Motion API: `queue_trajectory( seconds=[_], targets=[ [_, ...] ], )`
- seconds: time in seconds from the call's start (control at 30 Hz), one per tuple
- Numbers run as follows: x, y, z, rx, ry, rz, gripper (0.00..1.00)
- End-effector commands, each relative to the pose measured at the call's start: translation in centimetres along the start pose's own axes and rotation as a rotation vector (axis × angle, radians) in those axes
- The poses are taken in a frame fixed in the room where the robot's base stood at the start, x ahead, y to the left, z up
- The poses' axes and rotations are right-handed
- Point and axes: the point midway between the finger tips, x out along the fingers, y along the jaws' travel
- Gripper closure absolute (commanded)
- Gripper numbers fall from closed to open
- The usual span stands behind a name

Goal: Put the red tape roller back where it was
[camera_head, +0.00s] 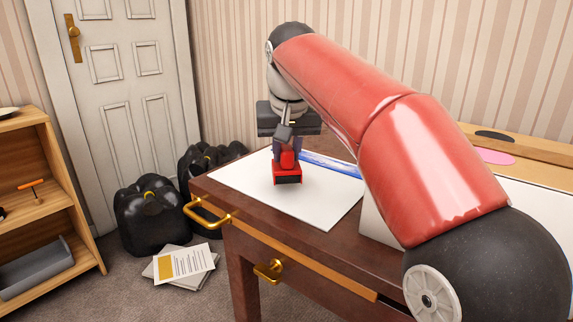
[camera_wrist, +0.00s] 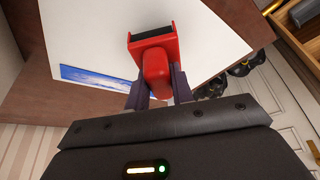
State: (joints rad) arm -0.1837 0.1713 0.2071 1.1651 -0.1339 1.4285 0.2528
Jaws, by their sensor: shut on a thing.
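The red tape roller (camera_head: 286,173) is in my gripper (camera_head: 287,150), just over or on a white sheet (camera_head: 236,177) on the dark wooden desk (camera_head: 221,202). I cannot tell whether the roller touches the sheet. In the wrist view the red tape roller (camera_wrist: 154,62) points away from me, its black end outward. The fingers of my gripper (camera_wrist: 157,90) are shut on its red handle. The white sheet also shows behind it in the wrist view (camera_wrist: 95,35).
A blue picture strip (camera_head: 331,164) lies on the desk behind the roller. Black bags (camera_head: 149,212) and papers (camera_head: 182,265) are on the floor left of the desk. A wooden shelf (camera_head: 62,205) stands at far left. My arm hides part of the desk's right side.

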Motion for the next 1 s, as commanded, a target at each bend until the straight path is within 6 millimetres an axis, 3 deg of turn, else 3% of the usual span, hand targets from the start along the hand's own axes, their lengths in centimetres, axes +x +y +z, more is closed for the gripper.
queue_trajectory(
  seconds=[0.13, 0.53, 0.57, 0.7, 1.0],
  targets=[
    [1.6, 0.0, 0.7, 0.000, -0.001, 0.000, 1.00],
    [2.0, 0.0, 0.8, 0.000, 0.000, 0.000, 1.00],
    [1.9, 0.0, 0.8, 0.000, 0.000, 0.000, 0.73],
    [1.9, 0.0, 0.8, 0.000, 0.000, 0.000, 0.55],
    [1.7, 0.0, 0.7, 0.000, 0.000, 0.000, 0.55]
  ],
)
